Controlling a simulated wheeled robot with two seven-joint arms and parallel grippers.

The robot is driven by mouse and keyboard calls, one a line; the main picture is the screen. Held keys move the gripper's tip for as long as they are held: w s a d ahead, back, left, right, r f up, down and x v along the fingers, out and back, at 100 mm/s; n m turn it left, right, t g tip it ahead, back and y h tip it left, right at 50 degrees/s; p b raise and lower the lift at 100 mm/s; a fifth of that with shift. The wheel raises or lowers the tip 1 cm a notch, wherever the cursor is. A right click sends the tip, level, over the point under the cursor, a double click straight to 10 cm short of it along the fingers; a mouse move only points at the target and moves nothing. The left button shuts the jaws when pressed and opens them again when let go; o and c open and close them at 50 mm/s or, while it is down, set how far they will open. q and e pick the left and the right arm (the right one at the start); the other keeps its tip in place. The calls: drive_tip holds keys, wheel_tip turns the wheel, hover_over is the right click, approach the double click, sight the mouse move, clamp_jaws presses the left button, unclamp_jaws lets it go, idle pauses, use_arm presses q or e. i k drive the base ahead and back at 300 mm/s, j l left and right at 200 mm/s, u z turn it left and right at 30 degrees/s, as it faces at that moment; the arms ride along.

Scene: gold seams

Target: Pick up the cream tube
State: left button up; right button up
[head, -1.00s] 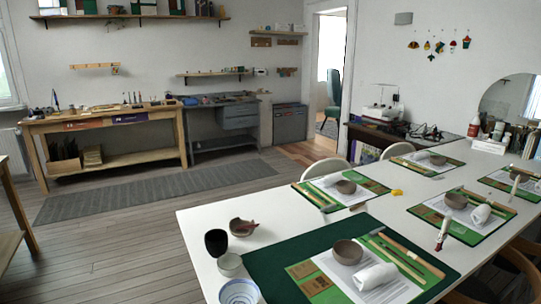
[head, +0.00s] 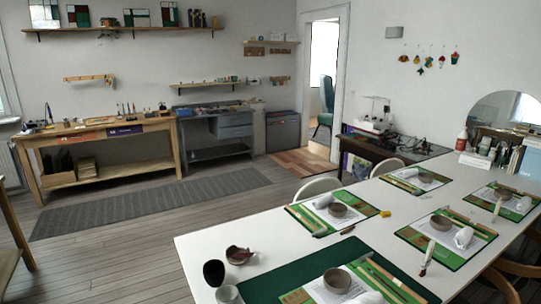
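Two slim pale upright items could be the cream tube, but they are too small to tell for sure. One (head: 428,255) stands at the edge of the right-hand green place mat (head: 408,236) and has a reddish lower end. The other (head: 497,209) stands farther back, by the far right mat. Neither of my grippers is in view, and nothing is seen held.
The white table (head: 205,250) fills the lower right. A near mat (head: 265,285) holds a grey-brown bowl (head: 337,279) and tools. A black cup (head: 214,272) and broken bowl (head: 238,255) stand at the left edge. Floor (head: 110,260) left of the table is clear.

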sight(499, 201)
drive_tip(key=z, duration=1.5)
drive_tip(key=i+l+z, duration=0.5)
drive_tip(key=l, duration=0.15)
drive_tip(key=i+l+z, duration=0.45)
drive_tip(key=i+u, duration=0.35)
drive_tip(key=i+l+u, duration=0.3)
drive_tip(key=i, duration=0.25)
drive_tip(key=i+l+u, duration=0.15)
drive_tip(key=i+u, duration=0.2)
drive_tip(key=i+j+u, duration=0.1)
drive_tip(key=i+u, duration=0.35)
drive_tip(key=i+l+u, duration=0.1)
drive_tip(key=i+u, duration=0.3)
drive_tip(key=i, duration=0.1)
